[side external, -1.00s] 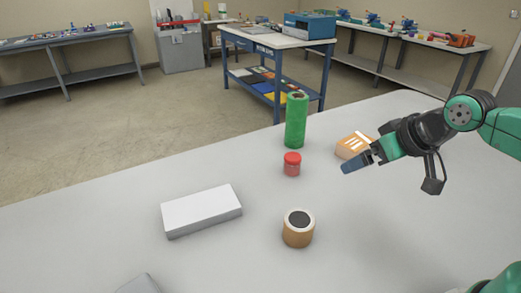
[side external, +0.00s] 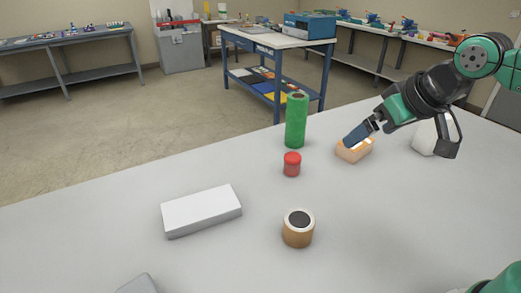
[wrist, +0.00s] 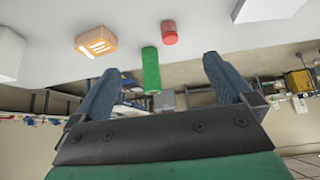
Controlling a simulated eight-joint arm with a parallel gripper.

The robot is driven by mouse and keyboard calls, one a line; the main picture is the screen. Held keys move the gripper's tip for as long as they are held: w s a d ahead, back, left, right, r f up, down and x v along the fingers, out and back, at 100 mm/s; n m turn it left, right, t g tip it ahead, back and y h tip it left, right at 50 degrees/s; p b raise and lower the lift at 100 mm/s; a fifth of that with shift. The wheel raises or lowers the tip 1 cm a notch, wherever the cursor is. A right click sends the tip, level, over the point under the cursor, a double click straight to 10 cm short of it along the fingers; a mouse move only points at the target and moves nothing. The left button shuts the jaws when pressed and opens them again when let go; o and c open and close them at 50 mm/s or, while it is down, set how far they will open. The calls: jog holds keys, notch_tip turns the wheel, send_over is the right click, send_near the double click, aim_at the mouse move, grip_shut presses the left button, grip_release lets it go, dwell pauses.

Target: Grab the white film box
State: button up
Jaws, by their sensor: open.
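A long, low white box (side external: 201,212) lies flat on the grey table, left of centre in the side view; its end also shows at the upper right of the wrist view (wrist: 268,9). A second white, block-like object (side external: 427,140) stands at the right, partly hidden by my arm; a white block also shows at the left edge of the wrist view (wrist: 10,52). I cannot tell which is the film box. My gripper (side external: 357,135) is open and empty. In the side view its fingers overlap the orange box, well away from the long white box.
An orange box (side external: 354,152) with white marks, a green roll (side external: 296,120), a red-lidded jar (side external: 292,164) and a brown roll with a dark centre (side external: 298,229) stand on the table. A grey object (side external: 138,285) shows at the front edge. Table between them is clear.

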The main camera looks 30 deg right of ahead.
jog(key=w+d+r+m+g+h, duration=0.1)
jog(key=w+d+m+g+h, duration=0.2)
jog(key=d, duration=0.5)
jog(key=w+d+r+m+h, duration=0.25)
jog(key=w+d+m, duration=0.2)
jog(key=d, duration=0.25)
jog(key=m+g+h, duration=0.7)
jog(key=m, duration=0.6)
send_over(430, 121)
jog(key=a, duration=0.2)
notch_tip(430, 121, down, 6)
jog(key=f, duration=0.8)
jog(key=shift+w+d+f, duration=0.15)
jog(key=shift+w+f, duration=0.05)
jog(key=shift+f, duration=0.05)
jog(key=x, duration=0.5)
